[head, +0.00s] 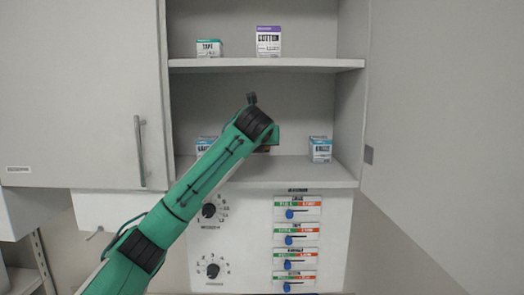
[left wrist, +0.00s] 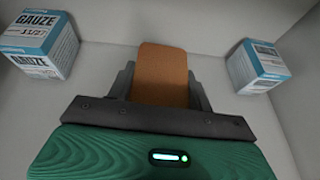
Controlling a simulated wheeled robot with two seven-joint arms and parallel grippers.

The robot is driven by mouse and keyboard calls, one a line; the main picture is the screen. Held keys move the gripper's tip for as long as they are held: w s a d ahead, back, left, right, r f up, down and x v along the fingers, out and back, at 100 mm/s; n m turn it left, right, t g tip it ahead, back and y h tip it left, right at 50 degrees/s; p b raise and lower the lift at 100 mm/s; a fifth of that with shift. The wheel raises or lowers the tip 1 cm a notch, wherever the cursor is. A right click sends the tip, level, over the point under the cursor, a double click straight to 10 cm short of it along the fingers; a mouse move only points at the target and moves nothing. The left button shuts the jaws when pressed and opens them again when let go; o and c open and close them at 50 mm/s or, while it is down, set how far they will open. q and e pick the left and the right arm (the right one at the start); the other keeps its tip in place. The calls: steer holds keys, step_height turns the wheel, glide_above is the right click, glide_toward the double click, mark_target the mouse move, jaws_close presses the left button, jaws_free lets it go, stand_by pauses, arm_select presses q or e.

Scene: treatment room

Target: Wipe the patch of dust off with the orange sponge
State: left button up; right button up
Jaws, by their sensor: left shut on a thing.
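The orange sponge (left wrist: 163,68) is between the fingers of my left gripper (left wrist: 162,92) in the left wrist view, and the gripper is shut on it. In the head view my left arm reaches up from the lower left, and its gripper (head: 266,146) is inside the lower compartment of the open cabinet, above the shelf board (head: 300,172). The gripper and arm hide most of the sponge there. I cannot make out the patch of dust in either view. I cannot tell whether the sponge touches a surface. My right gripper is not in view.
A gauze box (left wrist: 42,42) stands left of the gripper and a similar box (left wrist: 257,66) stands right. A tape box (head: 209,48) and a purple-topped box (head: 268,41) stand on the upper shelf (head: 320,65). An open door (head: 440,130) flanks the right; a panel with knobs is below.

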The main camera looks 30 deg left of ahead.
arm_select(q)
steer(key=shift+w+a+r, duration=0.15)
steer(key=shift+r, duration=0.35)
steer(key=shift+w+a+r, duration=0.1)
steer(key=shift+r, duration=0.35)
steer(key=shift+s+d+r, duration=0.15)
steer(key=shift+d+r, duration=0.05)
steer(key=shift+r, duration=0.15)
steer(key=shift+a+f, duration=0.1)
steer(key=shift+a, duration=0.05)
